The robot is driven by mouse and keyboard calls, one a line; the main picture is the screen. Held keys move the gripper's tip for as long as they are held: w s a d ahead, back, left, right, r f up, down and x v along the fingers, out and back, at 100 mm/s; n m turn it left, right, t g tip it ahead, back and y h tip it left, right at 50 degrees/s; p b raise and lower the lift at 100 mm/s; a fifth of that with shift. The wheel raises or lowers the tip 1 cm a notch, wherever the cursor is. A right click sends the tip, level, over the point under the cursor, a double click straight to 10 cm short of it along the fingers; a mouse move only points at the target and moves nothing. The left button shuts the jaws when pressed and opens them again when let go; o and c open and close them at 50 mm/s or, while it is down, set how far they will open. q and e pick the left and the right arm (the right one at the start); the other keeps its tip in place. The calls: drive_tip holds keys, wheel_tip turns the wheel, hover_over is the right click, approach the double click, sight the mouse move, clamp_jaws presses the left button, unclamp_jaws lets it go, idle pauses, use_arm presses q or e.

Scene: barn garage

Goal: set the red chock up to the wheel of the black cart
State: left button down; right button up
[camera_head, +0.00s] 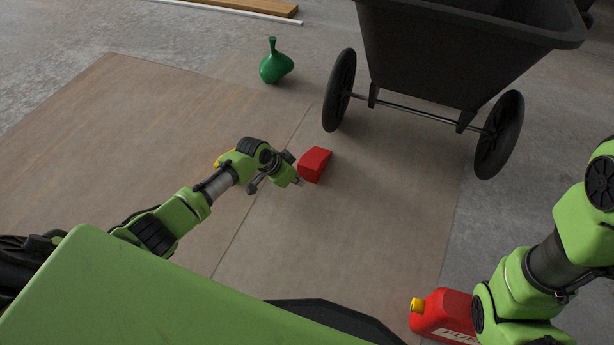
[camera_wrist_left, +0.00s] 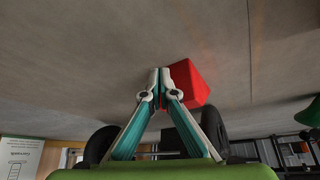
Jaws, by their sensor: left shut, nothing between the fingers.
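The red chock (camera_head: 315,165) lies on the wooden floor sheet, a short gap in front of the left wheel (camera_head: 340,92) of the black cart (camera_head: 450,55). My left gripper (camera_head: 297,182) is low at the chock's near left side. In the left wrist view its fingers (camera_wrist_left: 161,74) are shut and empty, with the red chock (camera_wrist_left: 192,84) right beside them, partly hidden behind one finger. Whether they touch it I cannot tell. My right arm is at the right edge of the head view; its gripper is out of view.
A green vase-like thing (camera_head: 275,64) stands left of the cart. A red fuel can (camera_head: 440,312) with a yellow cap is at the bottom right, by my right arm. Planks (camera_head: 250,6) lie at the far left.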

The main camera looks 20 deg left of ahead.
sight(313, 155)
use_arm(q)
drive_tip(key=shift+w+b, duration=0.35)
drive_tip(key=shift+w, duration=0.25)
drive_tip(key=shift+w+b, duration=0.75)
drive_tip(key=shift+w, duration=0.3)
drive_tip(key=shift+w+d+b, duration=0.1)
drive_tip(key=shift+w+b, duration=1.25)
drive_tip(key=shift+w, duration=0.15)
drive_tip(key=shift+w+d+b, duration=0.1)
drive_tip(key=shift+w+b, duration=2.1)
drive_tip(key=shift+b, duration=0.15)
drive_tip(key=shift+w, duration=0.2)
drive_tip(key=shift+w+r, duration=0.1)
drive_tip(key=shift+w, duration=0.05)
